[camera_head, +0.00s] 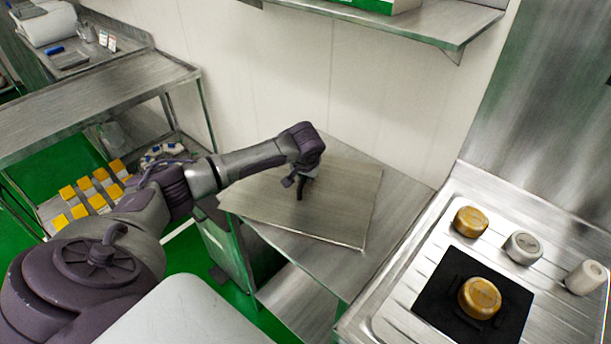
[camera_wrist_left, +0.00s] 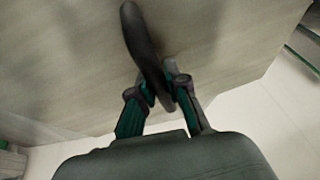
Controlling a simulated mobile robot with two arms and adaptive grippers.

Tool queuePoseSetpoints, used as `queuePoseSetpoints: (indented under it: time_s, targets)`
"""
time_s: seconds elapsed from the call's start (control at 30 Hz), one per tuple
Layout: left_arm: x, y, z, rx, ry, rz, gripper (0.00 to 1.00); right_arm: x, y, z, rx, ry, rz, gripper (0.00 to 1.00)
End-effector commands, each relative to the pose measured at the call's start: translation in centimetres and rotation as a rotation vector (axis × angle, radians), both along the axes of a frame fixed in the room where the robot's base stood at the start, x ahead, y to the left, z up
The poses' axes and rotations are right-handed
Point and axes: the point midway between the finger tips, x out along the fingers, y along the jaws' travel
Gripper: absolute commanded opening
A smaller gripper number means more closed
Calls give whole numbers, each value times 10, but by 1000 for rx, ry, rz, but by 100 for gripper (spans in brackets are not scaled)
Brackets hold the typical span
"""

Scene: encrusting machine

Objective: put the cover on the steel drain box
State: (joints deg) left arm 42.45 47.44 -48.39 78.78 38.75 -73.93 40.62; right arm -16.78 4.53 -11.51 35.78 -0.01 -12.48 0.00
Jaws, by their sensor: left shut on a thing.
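The cover (camera_head: 345,205) is a flat, square steel plate with a dark handle (camera_wrist_left: 145,45). It lies over, or just above, the steel drain box (camera_head: 400,190), turned at an angle to it. Box top shows beyond the plate at the right and front; the rest is hidden. I cannot tell whether plate and box touch. My left gripper (camera_head: 300,183) is above the plate, shut on its handle. In the left wrist view the fingers (camera_wrist_left: 160,95) close around the handle's lower end. My right gripper is not in view.
A ribbed steel counter (camera_head: 440,215) with several round tan and pale pieces and a black mat (camera_head: 455,265) stands at the right. A wall shelf (camera_head: 400,22) hangs above. A steel table (camera_head: 90,105) is at the left, with yellow pieces on a low shelf.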

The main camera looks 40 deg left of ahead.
Motion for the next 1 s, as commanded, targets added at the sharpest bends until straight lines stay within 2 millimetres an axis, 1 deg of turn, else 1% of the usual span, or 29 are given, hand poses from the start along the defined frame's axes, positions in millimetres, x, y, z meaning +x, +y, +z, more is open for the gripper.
queuePoseSetpoints:
  time_s: [0.1,0.13,0.2,0.27,0.53,0.67,0.77,1.0]
  targets:
    - [1,0,2,1,-5,0,0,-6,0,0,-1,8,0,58]
    - [0,0,0,1,1,0,20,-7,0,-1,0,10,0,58]
    - [0,0,0,1,1,0,31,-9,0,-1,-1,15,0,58]
    - [0,0,0,1,1,0,40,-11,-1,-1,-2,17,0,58]
    - [0,0,0,1,1,1,40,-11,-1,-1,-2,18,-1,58]
    - [-2,-2,7,0,-1,-1,40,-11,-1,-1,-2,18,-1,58]
    - [-7,-5,22,0,-2,-2,40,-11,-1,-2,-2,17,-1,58]
    - [-24,-19,68,-1,-3,-1,40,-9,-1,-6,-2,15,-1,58]
